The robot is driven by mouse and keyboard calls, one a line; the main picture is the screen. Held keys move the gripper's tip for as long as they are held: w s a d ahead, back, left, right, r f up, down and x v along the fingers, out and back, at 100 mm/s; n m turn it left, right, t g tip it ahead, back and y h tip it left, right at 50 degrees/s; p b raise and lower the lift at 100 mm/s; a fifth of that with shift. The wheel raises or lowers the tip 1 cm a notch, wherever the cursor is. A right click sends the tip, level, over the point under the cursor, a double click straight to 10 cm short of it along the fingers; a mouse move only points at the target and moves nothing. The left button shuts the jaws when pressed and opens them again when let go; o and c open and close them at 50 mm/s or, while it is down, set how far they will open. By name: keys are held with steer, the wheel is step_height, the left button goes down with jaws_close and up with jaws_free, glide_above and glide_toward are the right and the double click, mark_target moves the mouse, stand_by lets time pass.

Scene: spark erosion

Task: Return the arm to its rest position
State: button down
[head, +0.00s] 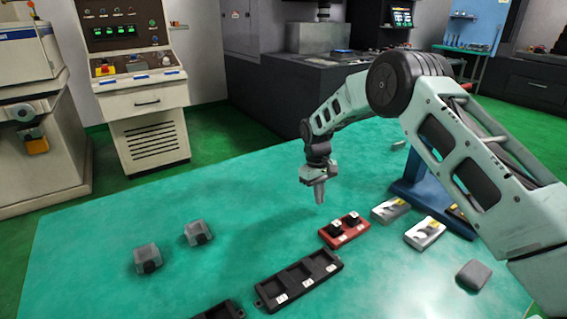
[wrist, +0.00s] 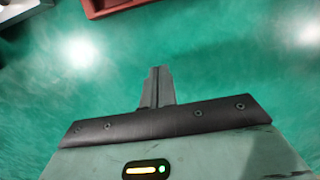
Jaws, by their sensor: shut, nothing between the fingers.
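My arm reaches in from the right in the head view, bent at the elbow. My gripper (head: 319,193) points down above the green table (head: 120,215), left of and behind the red tray. In the wrist view my gripper (wrist: 157,85) has its two fingers together with nothing between them.
A red tray (head: 330,238) with two black pieces stands near my gripper. A black tray (head: 270,291) lies in front. Grey-and-yellow parts (head: 391,209) (head: 425,233), a blue stand (head: 408,180) and a grey block (head: 473,274) are at right.

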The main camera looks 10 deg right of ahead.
steer(key=s+a+r+n+y, duration=0.1)
steer(key=s+a+r+n, duration=0.1)
steer(key=s+a+r, duration=1.45)
steer(key=s+d+r+t, duration=0.1)
steer(key=s, duration=1.2)
steer(key=s+d+r+n, duration=0.1)
steer(key=s+d, duration=0.1)
steer(key=s, duration=1.1)
steer(key=shift+d+n+t, duration=0.15)
steer(key=shift+n+t, duration=0.15)
steer(key=shift+t, duration=0.1)
steer(key=shift+s, duration=0.1)
